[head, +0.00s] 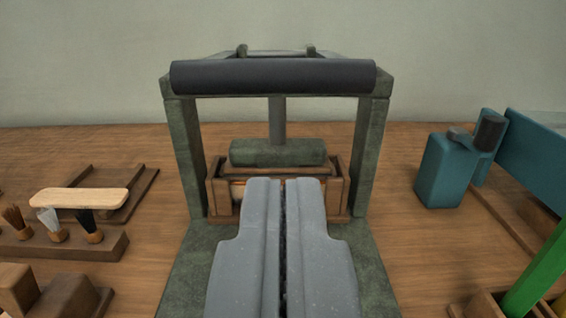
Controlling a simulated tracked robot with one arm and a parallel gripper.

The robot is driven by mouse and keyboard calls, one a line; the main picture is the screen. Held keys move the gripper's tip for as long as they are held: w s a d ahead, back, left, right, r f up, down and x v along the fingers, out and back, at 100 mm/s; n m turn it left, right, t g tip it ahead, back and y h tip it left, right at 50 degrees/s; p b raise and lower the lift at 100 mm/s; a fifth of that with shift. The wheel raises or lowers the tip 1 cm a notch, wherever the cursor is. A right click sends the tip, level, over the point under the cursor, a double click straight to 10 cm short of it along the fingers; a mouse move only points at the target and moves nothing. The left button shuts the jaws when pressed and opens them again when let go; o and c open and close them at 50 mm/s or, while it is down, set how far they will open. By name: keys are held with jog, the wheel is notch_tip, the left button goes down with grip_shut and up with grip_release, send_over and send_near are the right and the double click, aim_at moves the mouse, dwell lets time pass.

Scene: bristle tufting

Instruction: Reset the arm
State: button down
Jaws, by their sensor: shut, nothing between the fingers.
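My gripper (284,184) is in the lower middle of the head view, its two grey fingers side by side with only a thin dark seam between them. It is shut and empty. It points toward a dark green press frame (183,150) with a black roller (272,76) across its top. Under the press's plunger block (277,151) stands a wooden box-like holder (216,190). My fingers hide part of the holder's front and the base of the press; I cannot tell how far apart they are.
At left, a wooden rack (70,243) holds several bristle tufts, with a pale wooden piece (80,198) behind it. At right stand a teal device (446,170), a teal panel (540,160) and a green bar (538,268). Bare wooden table shows between these and the press.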

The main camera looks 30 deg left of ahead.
jog(key=w+d+m+g+h, duration=0.1)
jog(key=w+d+m+h, duration=0.2)
jog(key=d, duration=0.5)
jog(key=d+r+m+h, duration=0.1)
jog(key=d+r+h, duration=0.4)
jog(key=r, duration=0.4)
jog(key=s+a+r+p, duration=0.1)
jog(key=s+r+p, duration=0.2)
jog(key=r, duration=0.6)
jog(key=s+a+r+m+p, duration=0.1)
jog(key=r+p, duration=0.4)
jog(key=r, duration=0.5)
jog(key=s+a+r+m+h+p, duration=0.1)
jog(key=s+r+p, duration=0.3)
jog(key=r, duration=0.5)
jog(key=shift+s+a+r+t, duration=0.3)
jog(key=shift+a, duration=0.1)
jog(key=shift+f, duration=0.1)
